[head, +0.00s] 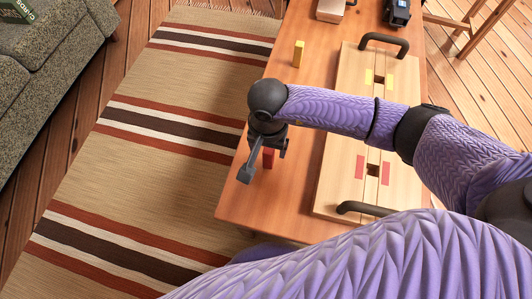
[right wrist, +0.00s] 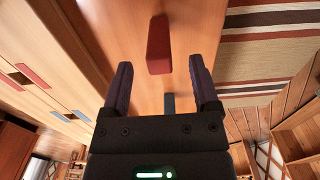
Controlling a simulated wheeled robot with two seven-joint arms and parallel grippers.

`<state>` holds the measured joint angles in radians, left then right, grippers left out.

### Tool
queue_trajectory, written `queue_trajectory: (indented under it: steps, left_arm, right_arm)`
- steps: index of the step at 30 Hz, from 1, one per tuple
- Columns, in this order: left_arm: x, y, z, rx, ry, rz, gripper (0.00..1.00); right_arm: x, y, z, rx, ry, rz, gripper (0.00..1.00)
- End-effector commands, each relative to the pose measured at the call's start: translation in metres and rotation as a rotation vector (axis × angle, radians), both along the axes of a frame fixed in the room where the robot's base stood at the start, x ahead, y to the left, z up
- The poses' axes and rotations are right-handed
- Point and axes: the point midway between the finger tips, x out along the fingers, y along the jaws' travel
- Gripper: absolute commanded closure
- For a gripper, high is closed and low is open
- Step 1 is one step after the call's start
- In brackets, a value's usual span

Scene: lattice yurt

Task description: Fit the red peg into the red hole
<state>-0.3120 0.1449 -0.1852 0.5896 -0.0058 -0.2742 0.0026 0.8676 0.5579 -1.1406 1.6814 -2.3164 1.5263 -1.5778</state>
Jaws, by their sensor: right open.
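The red peg (head: 268,158) stands on the wooden table near its left edge, partly hidden by my right gripper. My right gripper (head: 264,162) is open and over the peg. In the right wrist view the red peg (right wrist: 159,42) shows between and beyond the fingertips, with a gap on both sides. The red hole (head: 373,170) is in the light wooden board (head: 335,175), between two red marks, to the right of the gripper. Red marks (right wrist: 32,75) also show at left in the right wrist view. My left gripper is not in view.
A yellow peg (head: 298,53) stands farther back on the table (head: 240,205). The board has black handles (head: 384,42) at both ends and a yellow-marked hole (head: 378,80). My arm crosses its middle.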

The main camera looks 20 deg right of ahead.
Motion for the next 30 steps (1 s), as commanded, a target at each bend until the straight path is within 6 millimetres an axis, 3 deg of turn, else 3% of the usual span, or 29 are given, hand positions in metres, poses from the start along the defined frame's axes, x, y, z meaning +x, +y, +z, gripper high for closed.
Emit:
queue_trajectory:
  steps: [6,13,24,30]
  left_arm:
    - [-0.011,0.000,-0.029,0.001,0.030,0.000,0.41]
    - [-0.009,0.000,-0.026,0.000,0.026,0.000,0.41]
    - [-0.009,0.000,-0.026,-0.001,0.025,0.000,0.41]
    - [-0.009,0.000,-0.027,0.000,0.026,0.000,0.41]
  right_arm:
    - [0.002,-0.003,-0.047,0.001,0.007,-0.001,0.22]
    - [0.003,-0.003,-0.044,0.002,-0.001,-0.001,0.24]
    - [0.003,-0.003,-0.044,0.002,0.000,-0.002,1.00]
    - [0.003,-0.003,-0.044,0.002,0.000,-0.002,1.00]
